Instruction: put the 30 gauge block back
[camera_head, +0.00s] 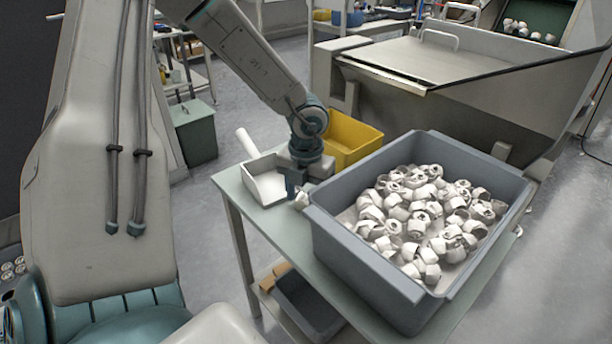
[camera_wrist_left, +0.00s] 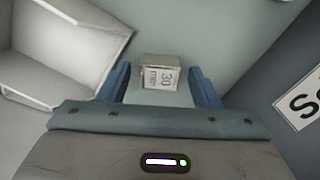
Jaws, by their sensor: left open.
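The 30 gauge block (camera_wrist_left: 160,72) is a small pale metal block marked "30". In the left wrist view it rests on the grey-green tabletop (camera_wrist_left: 205,30), between my left gripper's blue fingers, with a gap on each side. My left gripper (camera_wrist_left: 161,85) is open. In the head view my left gripper (camera_head: 295,190) points down low over the table, between the white scoop and the grey bin. A small pale thing shows at its fingertips there, too small to identify. My right gripper is not in view.
A grey bin (camera_head: 365,268) full of white caps (camera_head: 415,215) stands close to the right of my left gripper. A white scoop (camera_head: 268,186) lies to its left. A yellow bin (camera_head: 352,138) is behind. The bin's labelled wall shows in the left wrist view (camera_wrist_left: 275,75).

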